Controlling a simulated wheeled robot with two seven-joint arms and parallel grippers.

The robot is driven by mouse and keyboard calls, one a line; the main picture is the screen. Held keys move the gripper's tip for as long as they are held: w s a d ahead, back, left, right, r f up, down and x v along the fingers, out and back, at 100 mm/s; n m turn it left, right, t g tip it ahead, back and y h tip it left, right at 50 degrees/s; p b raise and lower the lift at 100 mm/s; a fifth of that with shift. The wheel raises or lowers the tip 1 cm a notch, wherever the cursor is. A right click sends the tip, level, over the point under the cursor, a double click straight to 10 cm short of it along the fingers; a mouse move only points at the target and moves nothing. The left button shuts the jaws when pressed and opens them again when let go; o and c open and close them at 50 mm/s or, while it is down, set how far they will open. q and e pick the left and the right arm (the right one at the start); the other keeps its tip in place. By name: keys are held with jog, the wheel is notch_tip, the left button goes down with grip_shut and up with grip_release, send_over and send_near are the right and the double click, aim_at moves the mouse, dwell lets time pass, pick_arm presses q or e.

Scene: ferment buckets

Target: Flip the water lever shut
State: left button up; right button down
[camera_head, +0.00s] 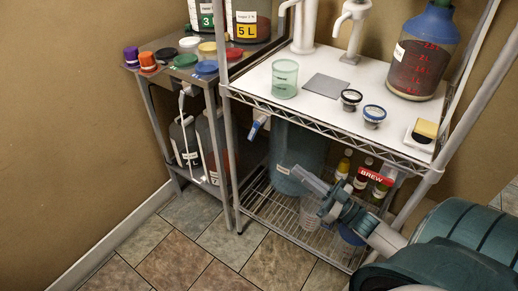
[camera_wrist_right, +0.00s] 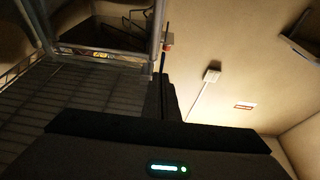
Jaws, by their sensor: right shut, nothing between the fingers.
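A small blue lever-like handle (camera_head: 257,127) hangs below the front left corner of the white-topped rack; I take it for the water lever, but its exact setting is hard to tell. My right gripper (camera_head: 304,178) reaches in from the lower right, with its fingers shut and empty. It is right of and lower than the blue handle, apart from it in the picture, in front of a large blue container (camera_head: 291,145). In the right wrist view the dark fingers (camera_wrist_right: 162,82) point up the picture, and the lever cannot be made out. My left gripper is out of view.
The rack's white top (camera_head: 300,68) holds a green cup (camera_head: 285,79), two small dark-rimmed jars and a large blue-capped jug (camera_head: 423,58). Bottles and a red BREW sign (camera_head: 375,176) are below. A side table (camera_head: 160,55) with coloured lids stands left. Floor in front is clear.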

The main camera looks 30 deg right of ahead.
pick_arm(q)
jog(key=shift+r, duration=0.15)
pick_arm(e)
jog(key=shift+a+r+y, duration=0.15)
jog(key=shift+r+y, duration=0.25)
jog(key=shift+r, duration=0.15)
jog(key=shift+w, duration=0.1)
send_near(255, 130)
jog(key=w+a+f, duration=0.1)
jog(key=w+a, duration=0.1)
jog(key=w, duration=0.3)
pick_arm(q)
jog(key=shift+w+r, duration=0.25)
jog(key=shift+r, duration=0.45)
pick_arm(e)
jog(key=shift+w, duration=0.55)
pick_arm(q)
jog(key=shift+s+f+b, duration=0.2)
jog(key=shift+b, duration=0.1)
